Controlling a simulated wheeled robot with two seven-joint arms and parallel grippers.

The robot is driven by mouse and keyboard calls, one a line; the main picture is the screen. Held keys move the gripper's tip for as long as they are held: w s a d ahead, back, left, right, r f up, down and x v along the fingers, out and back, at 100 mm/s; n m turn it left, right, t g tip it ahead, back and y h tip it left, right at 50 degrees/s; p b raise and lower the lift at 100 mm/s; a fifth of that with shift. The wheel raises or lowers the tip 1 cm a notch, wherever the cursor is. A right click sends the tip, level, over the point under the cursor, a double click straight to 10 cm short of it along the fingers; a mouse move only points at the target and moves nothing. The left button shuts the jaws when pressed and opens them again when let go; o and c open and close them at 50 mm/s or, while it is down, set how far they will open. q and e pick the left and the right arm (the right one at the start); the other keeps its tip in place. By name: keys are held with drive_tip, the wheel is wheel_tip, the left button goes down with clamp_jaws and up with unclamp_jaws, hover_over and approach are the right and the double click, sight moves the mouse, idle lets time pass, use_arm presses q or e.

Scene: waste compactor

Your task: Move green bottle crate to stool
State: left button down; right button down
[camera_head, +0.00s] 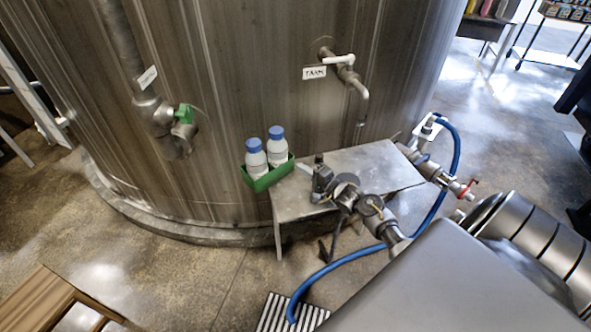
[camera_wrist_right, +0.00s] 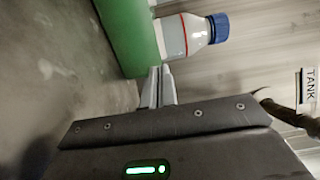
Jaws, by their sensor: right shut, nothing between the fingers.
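The green bottle crate (camera_head: 268,176) is at the left edge of the grey metal stool (camera_head: 362,166), beside the tank. It seems to overhang that edge; its support underneath is hidden. Two white bottles with blue caps (camera_head: 256,160) stand in it. My right gripper (camera_head: 306,169) is just right of the crate, over the stool's left part, shut and empty. In the right wrist view the closed fingertips (camera_wrist_right: 160,72) are at the green crate wall (camera_wrist_right: 128,38), close to a bottle (camera_wrist_right: 186,36); I cannot tell whether they touch. My left gripper is not in view.
The large metal tank (camera_head: 235,110) stands directly behind, with a tap (camera_head: 345,72) above the stool and a green-handled valve (camera_head: 183,115) at left. A blue hose (camera_head: 340,265) loops around the stool. A floor grate (camera_head: 285,315) lies in front.

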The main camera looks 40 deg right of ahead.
sight(272, 166)
drive_tip(key=c, duration=2.1)
unclamp_jaws()
drive_tip(key=s, duration=0.6)
drive_tip(key=s+d, duration=0.1)
drive_tip(key=s, duration=0.2)
drive_tip(key=shift+d, duration=0.1)
drive_tip(key=shift+o, duration=1.3)
drive_tip(key=w+a+r+n+y, duration=0.2)
drive_tip(key=w+a+r+n, duration=0.1)
drive_tip(key=w+a+r, duration=0.1)
drive_tip(key=shift+w+a+r, duration=0.2)
drive_tip(key=shift+w+r, duration=0.35)
drive_tip(key=shift+r, duration=0.3)
drive_tip(key=w+a+r+n+g+h, duration=0.1)
drive_tip(key=w+a+n+g, duration=0.3)
drive_tip(key=n, duration=0.5)
drive_tip(key=shift+w+a+f+n+h+b, duration=0.1)
drive_tip(key=shift+w+f+n+h, duration=0.4)
drive_tip(key=shift+w+f+n, duration=0.65)
drive_tip(key=shift+w+f+n+h+b, duration=0.15)
drive_tip(key=shift+w+f+n+h, duration=0.55)
drive_tip(key=shift+w, duration=0.85)
drive_tip(key=shift+w+a+f+n+h+b, duration=0.1)
drive_tip(key=shift+w+f+n+h, duration=0.2)
drive_tip(key=shift+w+f+n, duration=0.65)
